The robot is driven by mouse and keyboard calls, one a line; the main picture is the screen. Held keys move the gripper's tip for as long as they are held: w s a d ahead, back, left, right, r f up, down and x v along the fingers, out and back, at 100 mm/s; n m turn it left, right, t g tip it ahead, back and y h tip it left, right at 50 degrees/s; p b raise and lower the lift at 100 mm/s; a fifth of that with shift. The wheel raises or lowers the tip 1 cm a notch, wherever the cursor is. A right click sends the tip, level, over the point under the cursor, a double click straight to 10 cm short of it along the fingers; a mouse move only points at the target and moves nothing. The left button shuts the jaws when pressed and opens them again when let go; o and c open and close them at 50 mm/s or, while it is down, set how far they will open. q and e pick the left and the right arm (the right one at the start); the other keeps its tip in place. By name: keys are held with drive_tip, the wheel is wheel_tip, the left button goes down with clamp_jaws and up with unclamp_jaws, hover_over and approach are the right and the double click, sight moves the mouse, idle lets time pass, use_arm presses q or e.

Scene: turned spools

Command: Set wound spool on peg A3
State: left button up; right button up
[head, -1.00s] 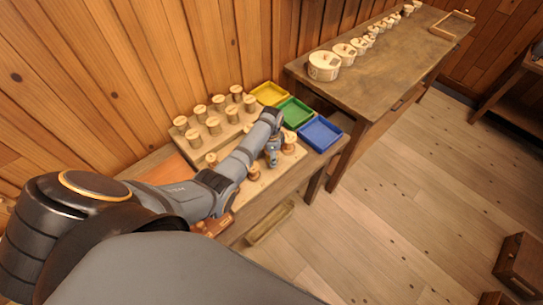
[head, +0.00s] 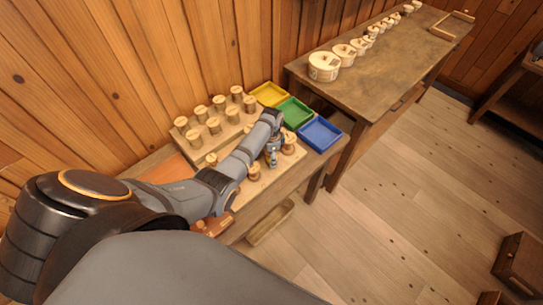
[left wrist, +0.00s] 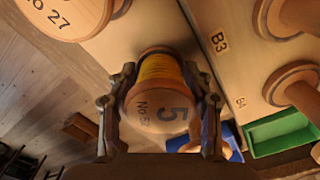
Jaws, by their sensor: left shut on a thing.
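My left gripper (head: 272,160) reaches over the front pegboard (head: 262,186), pointing down. In the left wrist view its fingers (left wrist: 160,75) are shut on a wooden spool (left wrist: 158,108) with yellow winding, its end disc marked "5". The far end of the spool is close to the pale board (left wrist: 215,100); I cannot tell whether it touches or is on a peg. The label B3 (left wrist: 220,42) shows on the board beside it. The label A3 is not visible. My right gripper is out of view.
Other spools stand near the gripper, at left (head: 254,173) and right (head: 289,146). Several spools stand on the raised rear board (head: 190,150). Yellow (head: 270,105), green (head: 306,118) and blue (head: 336,145) trays lie behind and right. A long table (head: 400,60) holds several white round containers.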

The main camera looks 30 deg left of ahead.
use_arm(q)
drive_tip(key=shift+f+b, duration=0.45)
drive_tip(key=shift+f, duration=0.1)
idle(0.4)
drive_tip(key=o, duration=0.9)
wheel_tip(320, 180, up, 9)
drive_tip(key=p, duration=0.9)
drive_tip(key=shift+f, duration=0.2)
drive_tip(key=shift+r, duration=1.2)
